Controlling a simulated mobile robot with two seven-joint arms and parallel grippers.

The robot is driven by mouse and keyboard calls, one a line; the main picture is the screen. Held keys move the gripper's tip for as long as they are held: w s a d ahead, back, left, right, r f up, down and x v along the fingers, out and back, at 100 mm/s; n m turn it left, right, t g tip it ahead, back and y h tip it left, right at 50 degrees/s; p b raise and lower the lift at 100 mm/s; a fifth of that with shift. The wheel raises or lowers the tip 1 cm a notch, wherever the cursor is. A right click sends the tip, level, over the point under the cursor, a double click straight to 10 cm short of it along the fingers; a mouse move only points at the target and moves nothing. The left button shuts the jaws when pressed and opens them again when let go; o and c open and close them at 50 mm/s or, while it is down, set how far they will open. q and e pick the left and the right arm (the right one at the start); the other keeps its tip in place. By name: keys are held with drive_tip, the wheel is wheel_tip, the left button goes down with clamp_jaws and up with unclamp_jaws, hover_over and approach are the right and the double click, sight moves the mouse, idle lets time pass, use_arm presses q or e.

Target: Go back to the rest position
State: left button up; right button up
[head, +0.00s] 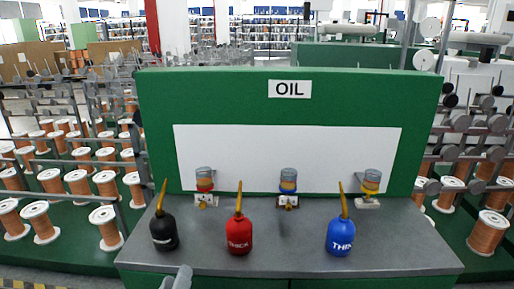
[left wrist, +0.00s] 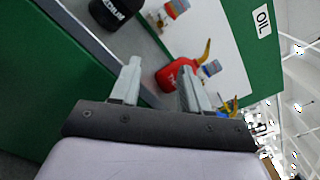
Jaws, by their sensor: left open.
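My left gripper (left wrist: 160,85) is open and empty in the left wrist view, below and in front of the grey shelf of the oil station. Only a small grey tip of it (head: 180,277) shows at the bottom edge of the head view. A black oil can (head: 163,229), a red can (head: 239,233) marked THICK and a blue can (head: 341,235) marked THIN stand upright on the shelf (head: 290,260), each with a yellow spout. The red can (left wrist: 172,75) lies beyond the fingers in the left wrist view, apart from them. My right gripper is not in view.
A green back panel (head: 400,90) with an OIL sign (head: 290,89) rises behind the shelf. Three small glass oilers (head: 288,178) are mounted along it. Racks of copper wire spools (head: 105,230) stand on both sides. The shelf's front edge (left wrist: 90,45) is close to my left gripper.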

use_arm(q)
drive_tip(key=s+a+f+n+g+p, duration=0.1)
drive_tip(key=s+a+f+n+g, duration=0.1)
drive_tip(key=s+f+n, duration=0.6)
drive_tip(key=s+a+f+n+g+h+p, duration=0.1)
drive_tip(key=s+f+n+g, duration=0.4)
drive_tip(key=n, duration=1.2)
drive_tip(key=s+a+f, duration=0.1)
drive_tip(key=s+f, duration=0.2)
drive_tip(key=shift+s+n+g+h+p, duration=0.15)
drive_tip(key=shift+n+g+h+p, duration=0.15)
drive_tip(key=shift+p, duration=0.05)
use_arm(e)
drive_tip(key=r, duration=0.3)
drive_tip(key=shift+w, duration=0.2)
